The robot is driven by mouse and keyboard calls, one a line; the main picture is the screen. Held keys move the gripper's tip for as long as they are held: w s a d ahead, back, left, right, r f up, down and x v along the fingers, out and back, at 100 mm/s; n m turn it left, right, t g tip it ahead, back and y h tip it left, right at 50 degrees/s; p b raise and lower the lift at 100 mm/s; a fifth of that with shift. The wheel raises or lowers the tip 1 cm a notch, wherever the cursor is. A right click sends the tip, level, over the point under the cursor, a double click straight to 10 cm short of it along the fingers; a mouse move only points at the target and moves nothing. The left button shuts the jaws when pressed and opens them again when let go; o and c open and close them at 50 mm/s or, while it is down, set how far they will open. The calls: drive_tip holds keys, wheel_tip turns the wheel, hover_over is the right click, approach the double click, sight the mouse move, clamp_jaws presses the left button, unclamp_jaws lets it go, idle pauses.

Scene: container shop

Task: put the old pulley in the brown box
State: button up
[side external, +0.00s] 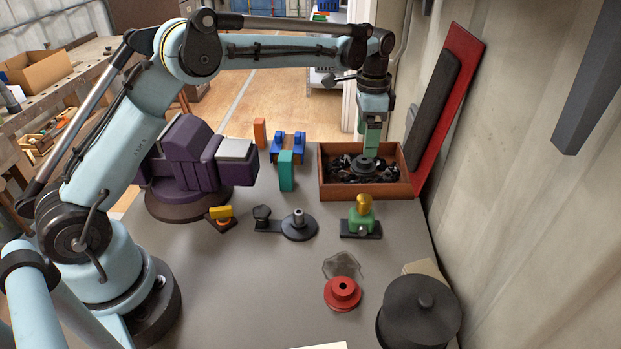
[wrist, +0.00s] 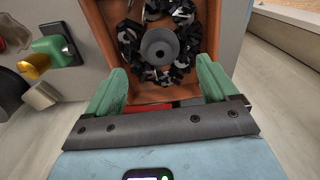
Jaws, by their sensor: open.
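The brown box (side external: 368,191) stands at the back right of the table, partly filled with black and metallic scraps. A dark grey pulley (side external: 364,164) lies on top of the scraps inside it; I take this for the old pulley. My gripper (side external: 372,153) is right above the box, pointing down. In the wrist view the green fingers of my gripper (wrist: 161,72) are spread apart. The pulley (wrist: 159,46) shows beyond the fingertips, between their lines, inside the box (wrist: 98,22). Nothing is held. A red pulley (side external: 342,293) sits on the table towards the front.
A red board with a dark pad (side external: 463,62) leans on the wall beside the box. A green and yellow piece (side external: 362,215), a spindle plate (side external: 298,226) and a purple machine (side external: 190,157) stand nearby. A black lidded pot (side external: 418,312) stands at front right.

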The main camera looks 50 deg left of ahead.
wheel_tip(320, 180, up, 6)
drive_tip(key=shift+f, duration=0.1)
drive_tip(key=shift+a, duration=0.1)
idle(0.3)
drive_tip(key=s+a+r+n+t, duration=0.3)
drive_tip(key=s+a+r+n, duration=0.15)
drive_tip(key=s+n, duration=0.2)
drive_tip(key=s+d+f+t, duration=0.1)
drive_tip(key=s+f+t, duration=0.1)
drive_tip(key=s, duration=0.7)
drive_tip(key=s+d+f+n+t, duration=0.1)
drive_tip(key=s+d+f+t, duration=0.1)
drive_tip(key=s, duration=0.7)
drive_tip(key=shift+s+d+f, duration=0.2)
drive_tip(key=shift+d+f, duration=0.05)
drive_tip(key=shift+f, duration=0.5)
